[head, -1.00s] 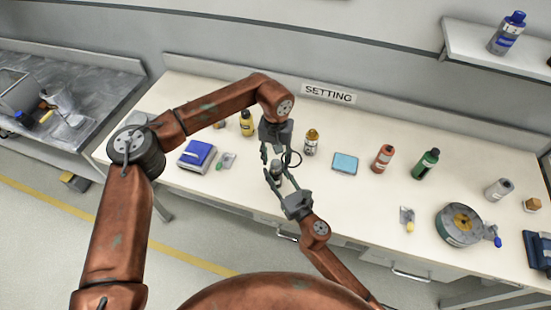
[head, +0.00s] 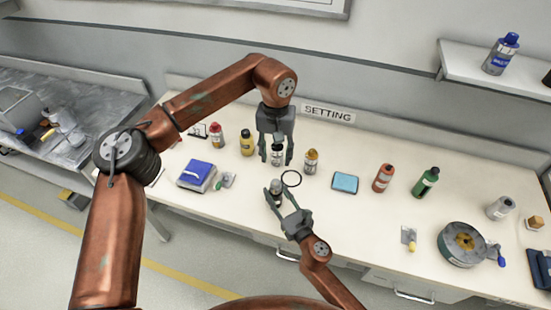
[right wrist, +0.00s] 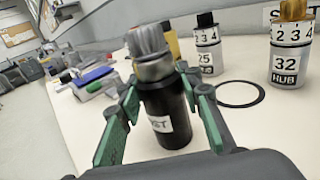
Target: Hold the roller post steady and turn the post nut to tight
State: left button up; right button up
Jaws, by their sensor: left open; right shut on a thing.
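The roller post (right wrist: 168,115) is a dark cylinder with a partly hidden white label. It stands upright between the fingers of my right gripper (right wrist: 160,105), which is shut on it. It also shows small in the head view (head: 275,189). The post nut (right wrist: 148,42), a grey ribbed cap, sits on top of the post; how tight it is cannot be told. My left gripper (head: 276,160) is open and points down, beyond and apart from the post. A silver hub (head: 277,156) marked 25 shows between its fingers in the head view; the right wrist view shows no finger on it.
A thin black ring (head: 291,178) lies flat beside the post. A gold-topped hub (head: 311,161) marked 32 stands behind it. A blue box (head: 197,175) is to the left. A light blue pad (head: 345,183), bottles and a grey reel (head: 461,245) are to the right.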

jog(key=o, duration=1.4)
jog(key=shift+o, duration=0.2)
jog(key=shift+s, duration=0.1)
